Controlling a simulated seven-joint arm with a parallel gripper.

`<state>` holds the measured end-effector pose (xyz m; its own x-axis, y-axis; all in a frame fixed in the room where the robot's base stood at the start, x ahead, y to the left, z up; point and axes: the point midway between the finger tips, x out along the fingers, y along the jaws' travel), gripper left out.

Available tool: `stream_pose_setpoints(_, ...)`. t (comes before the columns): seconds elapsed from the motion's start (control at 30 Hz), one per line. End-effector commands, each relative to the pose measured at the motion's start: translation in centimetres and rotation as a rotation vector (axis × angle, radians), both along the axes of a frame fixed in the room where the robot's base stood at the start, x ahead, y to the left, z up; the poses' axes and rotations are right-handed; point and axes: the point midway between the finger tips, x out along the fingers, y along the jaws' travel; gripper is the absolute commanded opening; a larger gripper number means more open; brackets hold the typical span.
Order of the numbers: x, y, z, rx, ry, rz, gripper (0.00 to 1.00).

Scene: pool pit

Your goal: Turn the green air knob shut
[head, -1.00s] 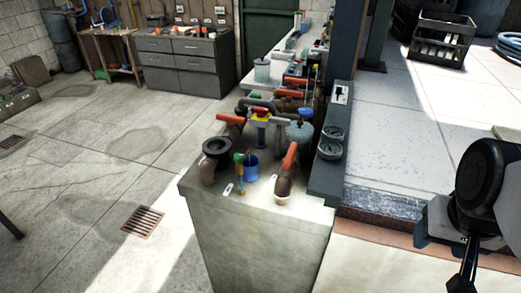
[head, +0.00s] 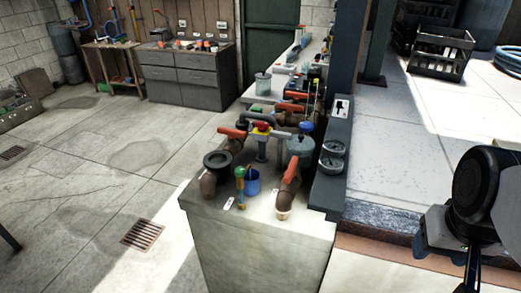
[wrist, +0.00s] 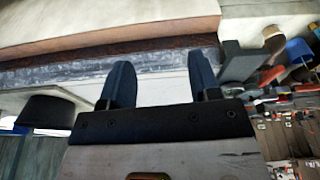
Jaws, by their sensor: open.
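A small upright brass-coloured fitting with a green top (head: 239,176) stands near the front of the concrete counter (head: 262,232) in the head view. It looks like the green air knob, but it is too small for me to tell how far it is turned. My gripper is at the right edge of the head view (head: 472,268), well to the right of the counter and apart from the fitting. In the wrist view my gripper (wrist: 163,82) is open, with nothing between its two dark fingers. The green knob cannot be made out in the wrist view.
A blue cup (head: 252,184) stands close beside the green-topped fitting. A black-flanged pipe (head: 216,163) is left of it, and a red-handled pipe (head: 290,175) right. A dark post (head: 350,70) and ledge (head: 330,185) rise between my arm and the counter.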

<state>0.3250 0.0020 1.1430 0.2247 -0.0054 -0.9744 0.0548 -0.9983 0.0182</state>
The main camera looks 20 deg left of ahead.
Motion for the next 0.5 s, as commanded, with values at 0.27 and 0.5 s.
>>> stream_pose_setpoints(0.27,3.9,3.2,1.3,-0.051,0.029,0.324,0.57)
stream_pose_setpoints(0.5,8.1,7.9,2.3,-0.107,0.055,0.71,0.57)
